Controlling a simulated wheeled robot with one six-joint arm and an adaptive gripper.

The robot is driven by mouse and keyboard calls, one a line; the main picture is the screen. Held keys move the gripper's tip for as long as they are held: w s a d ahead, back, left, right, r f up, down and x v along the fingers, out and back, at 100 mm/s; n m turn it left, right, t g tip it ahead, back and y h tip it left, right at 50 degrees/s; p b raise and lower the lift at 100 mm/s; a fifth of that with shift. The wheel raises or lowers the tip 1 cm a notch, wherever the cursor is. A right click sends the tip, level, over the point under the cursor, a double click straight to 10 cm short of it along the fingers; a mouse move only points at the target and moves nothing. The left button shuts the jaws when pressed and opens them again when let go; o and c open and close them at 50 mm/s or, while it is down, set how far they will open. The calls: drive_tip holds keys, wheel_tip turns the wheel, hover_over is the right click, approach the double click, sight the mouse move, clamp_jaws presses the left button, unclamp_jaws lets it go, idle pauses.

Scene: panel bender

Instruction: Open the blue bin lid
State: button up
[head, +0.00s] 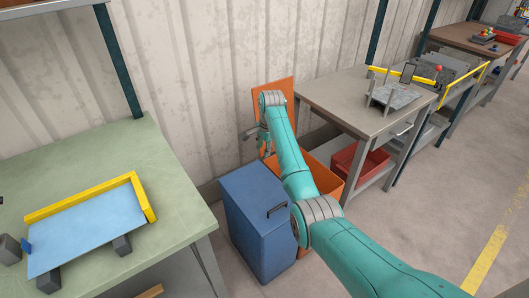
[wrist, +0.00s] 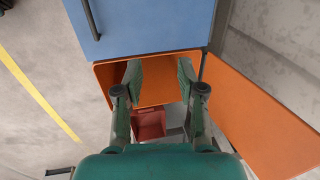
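The blue bin (head: 258,245) stands on the floor between the green table and the orange bin. Its blue lid (head: 250,190) is shut, with a dark bar handle (head: 277,210) near its right edge. In the wrist view the lid (wrist: 155,22) is at the top, and the handle (wrist: 91,18) is at its upper left. My gripper (wrist: 160,78) is open and empty, its two fingers spread over the orange bin, apart from the blue lid. In the head view my gripper (head: 259,140) is near the wall, behind the blue bin, partly hidden by my arm.
The orange bin (head: 325,177) stands beside the blue one with its orange lid (head: 286,88) raised; the lid also shows in the wrist view (wrist: 265,120). A green table (head: 180,210) is at left. A grey workbench (head: 340,97) with a red crate (head: 358,165) below is at right.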

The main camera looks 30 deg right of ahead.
wheel_tip(320, 180, up, 6)
drive_tip(key=w, duration=0.2)
drive_tip(key=shift+w, duration=0.25)
idle(0.5)
drive_tip(key=shift+s, duration=0.1)
idle(0.5)
